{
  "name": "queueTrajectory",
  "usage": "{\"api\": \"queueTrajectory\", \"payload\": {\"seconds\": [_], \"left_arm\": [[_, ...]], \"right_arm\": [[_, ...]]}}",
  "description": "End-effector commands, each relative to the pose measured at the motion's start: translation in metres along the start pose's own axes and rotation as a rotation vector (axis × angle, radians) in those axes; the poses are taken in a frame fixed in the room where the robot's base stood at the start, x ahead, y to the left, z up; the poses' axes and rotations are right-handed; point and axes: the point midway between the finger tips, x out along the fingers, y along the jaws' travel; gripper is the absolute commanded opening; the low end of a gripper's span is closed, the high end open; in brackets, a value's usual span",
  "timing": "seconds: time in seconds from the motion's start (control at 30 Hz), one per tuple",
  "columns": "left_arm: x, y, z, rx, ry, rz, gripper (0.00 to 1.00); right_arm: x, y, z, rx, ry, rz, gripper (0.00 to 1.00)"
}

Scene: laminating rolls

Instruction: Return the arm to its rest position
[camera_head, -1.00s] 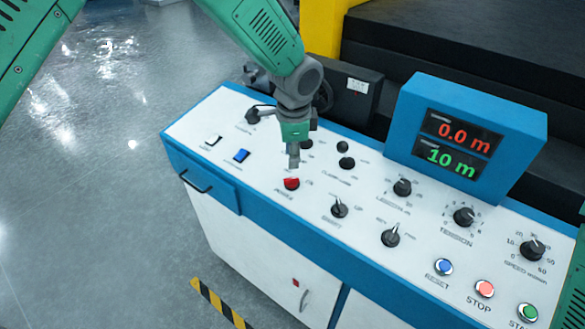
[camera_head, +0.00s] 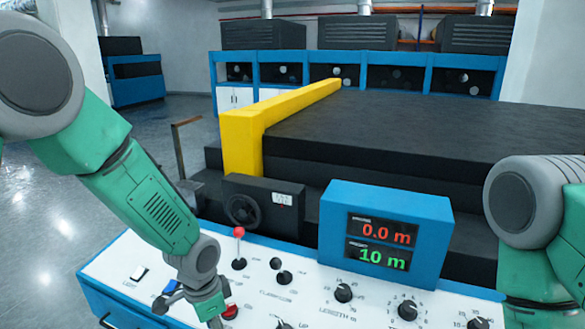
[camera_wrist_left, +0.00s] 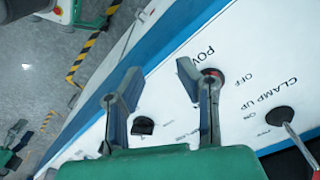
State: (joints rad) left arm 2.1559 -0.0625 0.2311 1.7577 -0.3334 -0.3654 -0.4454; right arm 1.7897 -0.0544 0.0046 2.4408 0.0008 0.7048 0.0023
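My left arm comes in from the left in the head view. Its gripper (camera_head: 213,318) is over the left part of the white control panel (camera_head: 120,262), beside the red power knob (camera_head: 230,311). In the left wrist view the two fingers of the left gripper (camera_wrist_left: 157,68) are spread apart with nothing between them. The right finger partly covers the power knob (camera_wrist_left: 213,76). Part of my right arm (camera_head: 540,215) shows at the right edge of the head view; its gripper is out of view.
A red-topped lever (camera_head: 239,233) stands up from the panel near my left forearm. A blue display box (camera_head: 335,215) reads 0.0 m and 10 m. Several black knobs, such as the length knob (camera_head: 343,292), line the panel. A yellow frame (camera_head: 242,142) stands behind.

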Motion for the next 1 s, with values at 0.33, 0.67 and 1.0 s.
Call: {"api": "queueTrajectory", "payload": {"seconds": [0.33, 0.67, 1.0], "left_arm": [[0.112, 0.126, 0.185, -0.639, -0.011, 0.088, 0.3], [0.126, 0.179, 0.29, -0.967, -0.061, -0.025, 0.3], [0.209, 0.173, 0.282, -0.912, -0.037, -0.041, 0.3]], "right_arm": [[0.0, 0.0, 0.0, 0.0, 0.0, 0.0, 0.56], [0.022, 0.0, 0.001, 0.0, 0.002, 0.0, 0.56], [0.109, -0.001, 0.006, 0.0, 0.0, 0.0, 0.56]]}}
